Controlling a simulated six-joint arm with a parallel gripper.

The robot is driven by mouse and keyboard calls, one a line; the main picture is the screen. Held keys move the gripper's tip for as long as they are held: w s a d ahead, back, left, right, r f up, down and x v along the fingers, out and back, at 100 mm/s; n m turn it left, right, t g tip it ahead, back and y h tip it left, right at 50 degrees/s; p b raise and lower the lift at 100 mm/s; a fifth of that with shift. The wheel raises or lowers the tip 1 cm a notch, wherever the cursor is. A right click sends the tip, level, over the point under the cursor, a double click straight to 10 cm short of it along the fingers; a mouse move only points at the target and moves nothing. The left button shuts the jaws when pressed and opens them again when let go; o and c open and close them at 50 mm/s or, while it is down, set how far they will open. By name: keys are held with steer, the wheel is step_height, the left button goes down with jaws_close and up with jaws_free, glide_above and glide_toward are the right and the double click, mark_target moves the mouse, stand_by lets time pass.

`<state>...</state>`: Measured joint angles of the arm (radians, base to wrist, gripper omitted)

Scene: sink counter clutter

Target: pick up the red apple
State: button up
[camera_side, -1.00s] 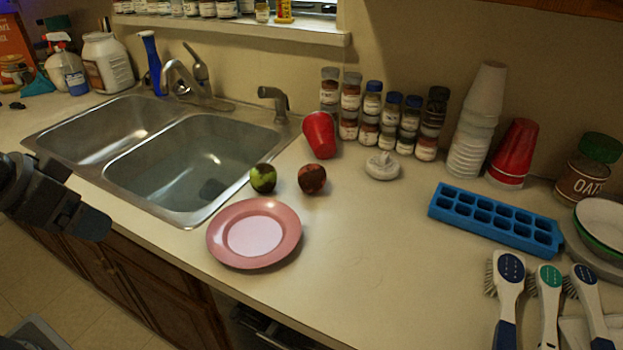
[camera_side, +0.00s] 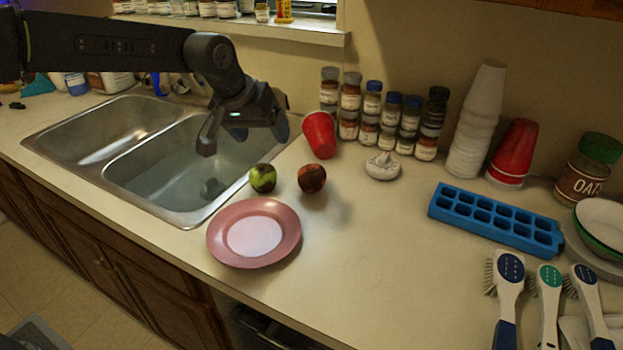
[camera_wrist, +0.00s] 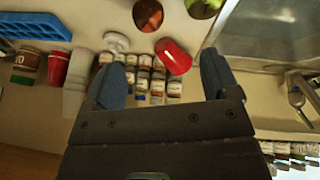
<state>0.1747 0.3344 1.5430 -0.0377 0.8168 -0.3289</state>
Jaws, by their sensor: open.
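The red apple (camera_side: 312,179) sits on the counter, right of a green apple (camera_side: 263,178) and behind the pink plate (camera_side: 216,240). In the wrist view the red apple (camera_wrist: 148,15) shows at the top edge, partly cut off, with the green apple (camera_wrist: 203,8) to its right. My gripper (camera_side: 243,137) is over the right sink basin, above and to the left of the apples, apart from both. In the wrist view my gripper (camera_wrist: 160,80) has its two fingers spread wide with nothing held between them.
A tipped red cup (camera_side: 319,136) lies just behind the red apple, with a garlic-like white object (camera_side: 382,166) to the right. Spice jars (camera_side: 371,115) line the wall. A blue ice tray (camera_side: 495,220) is at right. The counter front of centre is clear.

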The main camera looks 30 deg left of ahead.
glide_toward(308, 172)
steer(key=x, duration=0.6)
steer(key=shift+s+f, duration=0.1)
steer(key=shift+f, duration=0.35)
steer(key=shift+x, duration=2.8)
steer(key=shift+c, duration=0.4)
steer(key=c, duration=0.6)
steer(key=shift+r, duration=0.1)
steer(key=shift+c, duration=0.3)
steer(key=shift+r, duration=0.1)
